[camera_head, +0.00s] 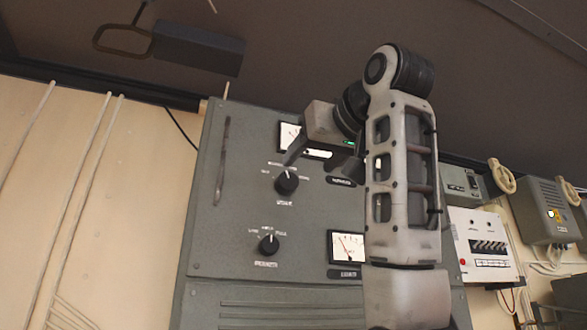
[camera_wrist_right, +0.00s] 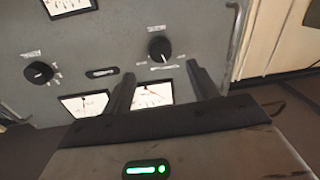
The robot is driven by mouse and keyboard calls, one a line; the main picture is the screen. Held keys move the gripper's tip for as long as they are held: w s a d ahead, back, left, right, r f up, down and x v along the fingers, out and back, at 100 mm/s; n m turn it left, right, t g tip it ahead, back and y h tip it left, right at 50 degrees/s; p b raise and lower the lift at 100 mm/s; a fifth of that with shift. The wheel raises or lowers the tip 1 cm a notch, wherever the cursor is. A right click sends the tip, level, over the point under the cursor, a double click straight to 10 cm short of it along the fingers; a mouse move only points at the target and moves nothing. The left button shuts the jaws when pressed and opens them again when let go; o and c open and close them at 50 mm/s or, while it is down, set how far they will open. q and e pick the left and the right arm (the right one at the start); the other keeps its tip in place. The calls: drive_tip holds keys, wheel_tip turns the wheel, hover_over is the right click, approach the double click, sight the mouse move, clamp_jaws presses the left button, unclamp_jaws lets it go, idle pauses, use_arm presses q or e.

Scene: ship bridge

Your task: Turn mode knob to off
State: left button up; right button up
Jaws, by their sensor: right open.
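A grey control panel (camera_head: 225,245) carries black round knobs with white pointers. The upper knob (camera_head: 287,182) and the lower knob (camera_head: 268,244) show in the head view. Their labels are too small to read surely, so I cannot tell which is the mode knob. My right gripper (camera_head: 305,163) is open and empty just above the upper knob, in front of a gauge. In the right wrist view, a knob (camera_wrist_right: 160,48) lies beyond and between the two open fingers (camera_wrist_right: 162,72), apart from them. Another knob (camera_wrist_right: 39,72) is at left. My left gripper is out of view.
Gauges sit beside the knobs, one (camera_head: 347,247) at lower right of the panel. A long handle (camera_head: 222,160) runs along the panel's left edge. My right arm hides the panel's right part. A white switch box (camera_head: 484,268) and a grey box (camera_head: 545,212) are at right.

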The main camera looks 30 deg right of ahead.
sight(290, 181)
drive_tip(key=w, duration=0.2)
drive_tip(key=w+p, duration=0.1)
drive_tip(key=w, duration=0.2)
drive_tip(key=w+d+p, duration=0.1)
drive_tip(key=w, duration=0.1)
drive_tip(key=shift+w+d, duration=0.1)
drive_tip(key=shift+w, duration=0.2)
drive_tip(key=c, duration=1)
